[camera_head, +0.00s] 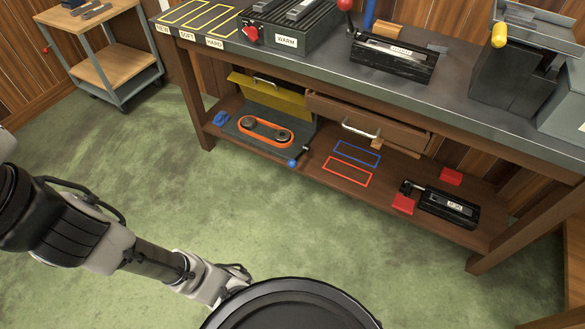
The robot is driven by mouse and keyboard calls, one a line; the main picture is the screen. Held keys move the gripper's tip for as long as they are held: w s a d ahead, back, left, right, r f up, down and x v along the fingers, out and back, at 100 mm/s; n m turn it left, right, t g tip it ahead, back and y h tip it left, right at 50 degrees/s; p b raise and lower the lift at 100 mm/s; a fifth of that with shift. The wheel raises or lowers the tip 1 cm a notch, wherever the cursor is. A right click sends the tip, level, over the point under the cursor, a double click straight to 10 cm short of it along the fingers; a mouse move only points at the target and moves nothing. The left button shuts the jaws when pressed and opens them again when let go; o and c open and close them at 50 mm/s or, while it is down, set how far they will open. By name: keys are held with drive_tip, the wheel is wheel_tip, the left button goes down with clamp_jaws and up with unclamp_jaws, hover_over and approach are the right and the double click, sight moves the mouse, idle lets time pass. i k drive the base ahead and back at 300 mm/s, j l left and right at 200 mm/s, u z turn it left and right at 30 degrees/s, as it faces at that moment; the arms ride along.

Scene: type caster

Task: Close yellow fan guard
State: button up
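The yellow guard (268,97) is a flat panel with a small handle near its top edge. It stands raised, tilted up at the back of a dark base plate (240,130) on the lower shelf. An orange belt (266,130) around two dark pulleys lies uncovered on the plate in front of it. A lever with a blue knob (292,162) sticks out at the plate's front right. My gripper (243,272) is low in the picture, over the green floor, well apart from the guard. Its fingers are small and partly hidden, so its opening is unclear.
A wooden drawer (368,122) sits right of the guard under the bench top (330,70). The lower shelf (325,190) also bears blue and red outlines and a black device (448,206) between red blocks. A cart (105,65) stands back left. Green floor before the shelf is clear.

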sight(261, 90)
drive_tip(key=i+j, duration=0.25)
drive_tip(key=j, duration=0.2)
drive_tip(key=i+j, duration=0.25)
drive_tip(key=j, duration=0.2)
drive_tip(key=i+j+u, duration=0.1)
drive_tip(key=i+j, duration=0.15)
drive_tip(key=j, duration=0.2)
drive_tip(key=i+j, duration=0.3)
drive_tip(key=j, duration=0.15)
drive_tip(key=i+l, duration=0.35)
